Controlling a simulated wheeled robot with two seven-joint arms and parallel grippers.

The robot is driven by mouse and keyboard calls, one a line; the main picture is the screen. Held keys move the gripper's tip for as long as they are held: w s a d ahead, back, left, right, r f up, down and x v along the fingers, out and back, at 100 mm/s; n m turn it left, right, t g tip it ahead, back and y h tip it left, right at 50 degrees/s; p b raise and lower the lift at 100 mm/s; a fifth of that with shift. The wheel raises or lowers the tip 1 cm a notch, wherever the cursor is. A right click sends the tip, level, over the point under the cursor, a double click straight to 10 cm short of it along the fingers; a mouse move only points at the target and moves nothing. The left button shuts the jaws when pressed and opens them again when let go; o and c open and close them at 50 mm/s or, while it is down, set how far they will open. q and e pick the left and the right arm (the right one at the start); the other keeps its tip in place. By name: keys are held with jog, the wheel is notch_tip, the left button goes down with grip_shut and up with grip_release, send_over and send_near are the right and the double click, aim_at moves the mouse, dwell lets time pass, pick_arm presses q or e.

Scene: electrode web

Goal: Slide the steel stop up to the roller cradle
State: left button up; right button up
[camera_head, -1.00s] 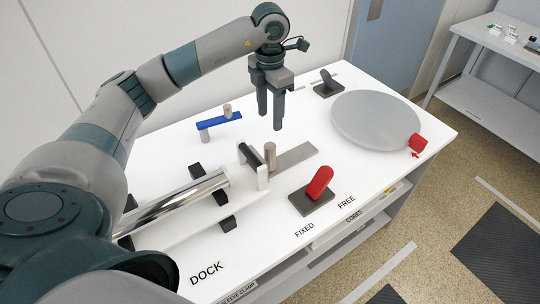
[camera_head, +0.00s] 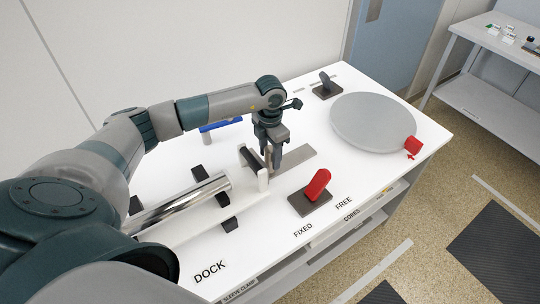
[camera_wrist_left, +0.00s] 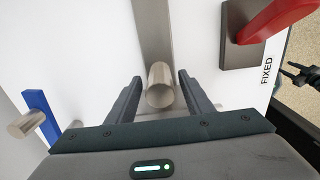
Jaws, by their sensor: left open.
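The steel stop is an upright round post (camera_wrist_left: 160,88) on a flat steel strip (camera_head: 300,158) lying on the white table. My left gripper (camera_head: 272,172) points down over it. In the left wrist view, its open fingers stand on either side of the post, with gaps showing. In the head view the fingers mostly hide the post. The roller cradle (camera_head: 228,224), white with black supports, holds a shiny roller (camera_head: 188,202) to the left. Its white end upright (camera_head: 263,181) is close beside the gripper. A dark pronged shape at the wrist view's right edge looks like my right gripper (camera_wrist_left: 292,72).
A red lever (camera_head: 318,184) on a dark base stands in front by the FIXED label. A blue bar (camera_head: 221,126) lies behind the gripper, partly hidden by my arm. A grey disc (camera_head: 373,121), a red block (camera_head: 412,144) and a dark lever (camera_head: 326,83) are farther right.

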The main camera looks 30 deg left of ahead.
pick_arm(q)
jog(key=shift+f, duration=0.95)
grip_shut()
jog(key=shift+s+a+f+b, duration=0.15)
jog(key=shift+s+b, duration=0.2)
jog(key=shift+b, duration=0.05)
jog(key=shift+s, duration=0.1)
grip_release()
jog(key=shift+a, duration=0.1)
jog(key=shift+r, duration=0.25)
